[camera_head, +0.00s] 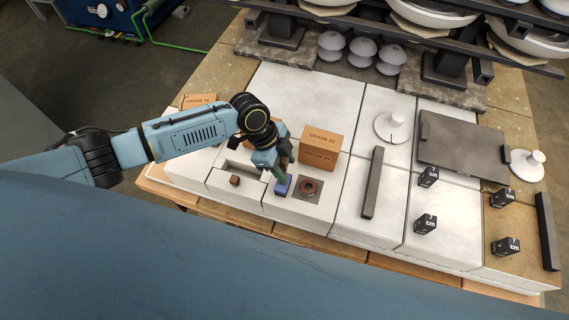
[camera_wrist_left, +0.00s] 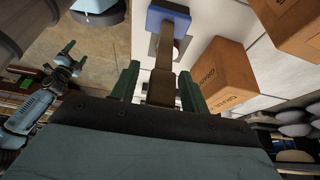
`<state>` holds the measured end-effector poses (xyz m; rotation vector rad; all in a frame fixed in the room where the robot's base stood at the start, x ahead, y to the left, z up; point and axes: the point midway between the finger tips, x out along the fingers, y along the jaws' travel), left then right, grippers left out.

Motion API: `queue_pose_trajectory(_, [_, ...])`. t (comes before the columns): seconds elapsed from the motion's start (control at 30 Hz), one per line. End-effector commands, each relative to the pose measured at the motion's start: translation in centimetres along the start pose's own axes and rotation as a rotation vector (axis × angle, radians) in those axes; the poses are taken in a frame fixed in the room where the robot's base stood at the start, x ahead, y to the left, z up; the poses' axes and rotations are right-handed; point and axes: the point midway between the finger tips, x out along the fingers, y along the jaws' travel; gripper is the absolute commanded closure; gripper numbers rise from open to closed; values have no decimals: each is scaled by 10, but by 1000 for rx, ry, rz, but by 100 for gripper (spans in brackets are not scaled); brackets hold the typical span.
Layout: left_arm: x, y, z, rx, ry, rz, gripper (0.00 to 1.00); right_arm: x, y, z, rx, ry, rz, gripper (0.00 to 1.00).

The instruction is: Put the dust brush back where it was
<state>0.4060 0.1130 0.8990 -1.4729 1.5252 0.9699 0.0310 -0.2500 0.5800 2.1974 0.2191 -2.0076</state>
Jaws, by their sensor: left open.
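The dust brush has a blue head (camera_head: 283,187) that sits on the pale block top, just below my left gripper (camera_head: 282,171). In the left wrist view the blue brush head (camera_wrist_left: 168,15) is at the top, and its brown handle (camera_wrist_left: 162,75) runs down between the green fingers of my left gripper (camera_wrist_left: 158,88). These fingers are open, one on each side of the handle, with gaps visible. The handle is mostly hidden in the head view. My right gripper (camera_wrist_left: 60,62) shows small at the left of the wrist view, fingers apart and empty.
An orange box (camera_head: 320,149) and a dark square with a brown ring (camera_head: 309,188) are close to the brush. A small brown cube (camera_head: 235,181) lies left. A dark bar (camera_head: 372,183), a grey plate (camera_head: 462,147) and black cm cubes (camera_head: 425,224) lie right.

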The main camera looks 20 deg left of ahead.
Motion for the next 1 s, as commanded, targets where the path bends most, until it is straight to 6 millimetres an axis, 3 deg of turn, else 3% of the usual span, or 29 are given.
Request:
queue_pose_trajectory(0.5, [-100,-1,1,0,-1,-3,55,1,-2,-1,1,1,-2,20])
queue_pose_trajectory(0.7, [-117,-1,0,0,0,-2,55,2,-2,-1,0,2,-2,20])
queue_pose_trajectory(1.0, [-118,-1,0,0,0,-2,55,2,-2,-1,0,2,-2,20])
